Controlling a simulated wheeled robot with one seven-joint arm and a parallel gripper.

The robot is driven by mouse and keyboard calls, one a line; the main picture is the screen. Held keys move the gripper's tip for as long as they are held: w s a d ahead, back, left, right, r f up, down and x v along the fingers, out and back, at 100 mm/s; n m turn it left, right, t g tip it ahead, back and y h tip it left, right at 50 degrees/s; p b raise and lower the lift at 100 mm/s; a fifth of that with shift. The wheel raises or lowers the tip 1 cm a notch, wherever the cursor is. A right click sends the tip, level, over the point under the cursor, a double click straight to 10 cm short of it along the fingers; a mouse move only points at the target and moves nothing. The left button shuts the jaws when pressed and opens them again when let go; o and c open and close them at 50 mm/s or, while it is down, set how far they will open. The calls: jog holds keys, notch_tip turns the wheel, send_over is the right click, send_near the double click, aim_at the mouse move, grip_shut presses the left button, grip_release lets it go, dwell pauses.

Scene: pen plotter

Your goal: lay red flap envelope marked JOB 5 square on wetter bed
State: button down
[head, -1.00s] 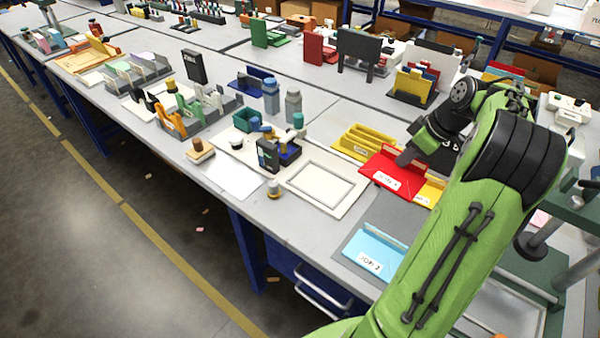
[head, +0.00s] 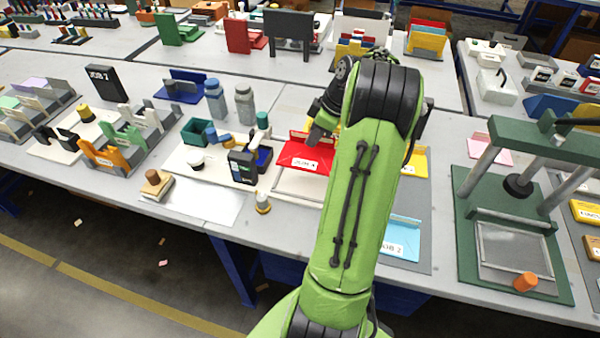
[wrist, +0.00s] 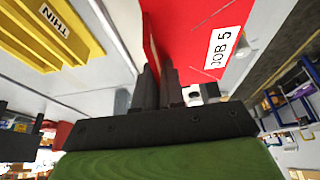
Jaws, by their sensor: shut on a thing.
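The red flap envelope (head: 304,154) is held in my gripper (head: 318,131), tilted above the bench. Its white label reads JOB 5 in the wrist view (wrist: 206,38); it is too small to read surely in the head view. The two dark fingers (wrist: 158,88) are shut on the envelope's edge. A pale framed board that looks like the wetter bed (head: 299,187) lies just below and in front of the envelope. The envelope and my arm hide much of it, and I cannot tell any contact between them.
A light blue envelope (head: 402,238) and a yellow envelope (head: 418,162) lie on a grey mat right of my arm. A small pump device (head: 241,167) and a brass-like knob (head: 262,203) stand left of the bed. A green press (head: 510,215) stands at right.

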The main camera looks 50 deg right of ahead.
notch_tip(320, 180, down, 9)
jog(key=b, duration=0.3)
jog(key=shift+s+f, duration=0.1)
jog(key=shift+f, duration=0.1)
jog(key=c, duration=1.2)
grip_release()
jog(key=p+v, duration=0.4)
jog(key=v, duration=0.8)
jog(key=shift+s+r, duration=0.1)
jog(key=shift+r, duration=0.15)
notch_tip(320, 180, up, 5)
send_over(296, 159)
jog(key=a+r+m+h, duration=0.1)
jog(key=a+r, duration=0.3)
jog(key=a, duration=0.9)
jog(key=s+a+m, duration=0.1)
jog(key=s+a, duration=0.3)
jog(key=a, duration=0.1)
jog(key=s+a+m+t, duration=0.1)
jog(key=s+a, duration=0.3)
jog(key=a, duration=0.1)
jog(key=s+a+m, duration=0.1)
jog(key=s+a, duration=0.4)
jog(key=shift+f+m+t+h, duration=0.1)
jog(key=shift+m+t+h, duration=0.2)
jog(key=shift+h, duration=0.1)
jog(key=shift+s, duration=0.15)
